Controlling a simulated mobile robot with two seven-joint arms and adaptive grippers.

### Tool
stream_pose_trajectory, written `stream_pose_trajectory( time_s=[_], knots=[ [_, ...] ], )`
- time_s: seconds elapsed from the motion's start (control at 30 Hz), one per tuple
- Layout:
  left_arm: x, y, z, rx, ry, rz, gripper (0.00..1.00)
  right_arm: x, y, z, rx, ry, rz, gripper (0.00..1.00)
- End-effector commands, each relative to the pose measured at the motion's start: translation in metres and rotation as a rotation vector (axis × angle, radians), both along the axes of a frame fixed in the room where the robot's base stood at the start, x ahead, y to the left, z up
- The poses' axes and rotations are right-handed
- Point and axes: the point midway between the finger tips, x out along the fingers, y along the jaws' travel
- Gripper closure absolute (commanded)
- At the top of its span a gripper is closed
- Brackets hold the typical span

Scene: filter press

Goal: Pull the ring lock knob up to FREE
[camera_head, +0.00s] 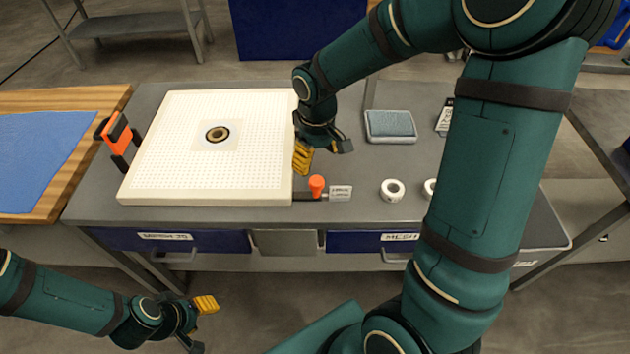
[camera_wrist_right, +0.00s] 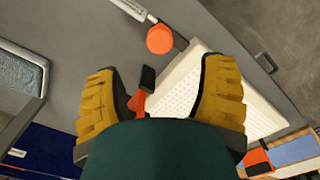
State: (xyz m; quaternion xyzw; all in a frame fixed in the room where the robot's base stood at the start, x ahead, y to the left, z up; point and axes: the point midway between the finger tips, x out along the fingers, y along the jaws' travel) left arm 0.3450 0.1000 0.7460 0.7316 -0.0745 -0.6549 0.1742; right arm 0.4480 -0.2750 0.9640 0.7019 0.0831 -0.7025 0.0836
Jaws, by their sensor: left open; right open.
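The orange ring lock knob (camera_head: 317,184) stands at the front right corner of the white perforated press plate (camera_head: 170,190), beside a small label plate (camera_head: 340,193). Its label is too small to read. In the right wrist view the knob (camera_wrist_right: 160,39) shows beyond the fingertips, apart from both. My right gripper (camera_head: 322,148) is open and empty, above the plate's right edge and behind the knob; its spread fingers (camera_wrist_right: 160,75) also show in the right wrist view. My left gripper (camera_head: 200,325) is open and empty, low in front of the bench.
An orange and black clamp (camera_head: 118,133) stands at the plate's left edge. A similar orange and black part (camera_wrist_right: 137,100) shows between my right fingers. A grey-blue pad (camera_head: 390,125) and white rolls (camera_head: 393,190) lie to the right. The bench front (camera_head: 220,214) is clear.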

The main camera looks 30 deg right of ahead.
Motion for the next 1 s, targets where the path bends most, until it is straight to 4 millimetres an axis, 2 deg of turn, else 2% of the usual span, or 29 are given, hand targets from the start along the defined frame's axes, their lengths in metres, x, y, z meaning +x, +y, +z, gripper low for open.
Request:
stream_pose_trajectory(
  time_s=[0.03, 0.2, 0.4, 0.6, 0.9, 0.93, 1.0],
  knots=[
    [0.001, 0.0, -0.005, 0.0, -0.002, 0.001, 0.53, -0.001, 0.0, -0.014, 0.0, 0.003, 0.001, 0.3],
    [0.002, 0.0, -0.014, 0.001, -0.006, 0.001, 0.53, -0.001, 0.0, -0.047, 0.001, 0.004, -0.001, 0.3],
    [0.004, 0.001, -0.021, 0.002, -0.01, 0.002, 0.53, 0.0, 0.0, -0.076, 0.001, 0.001, -0.001, 0.3],
    [0.005, 0.001, -0.024, 0.003, -0.012, 0.002, 0.53, 0.0, 0.0, -0.088, 0.0, 0.0, -0.001, 0.3],
    [0.005, 0.001, -0.023, 0.003, -0.012, 0.002, 0.53, 0.0, 0.0, -0.089, 0.0, -0.001, -0.001, 0.3],
    [0.005, 0.001, -0.023, 0.003, -0.012, 0.002, 0.53, 0.0, 0.0, -0.089, 0.0, -0.001, -0.001, 0.35],
    [0.005, 0.001, -0.023, 0.003, -0.012, 0.002, 0.53, 0.0, 0.0, -0.089, 0.0, -0.001, -0.001, 0.6]
  ],
)
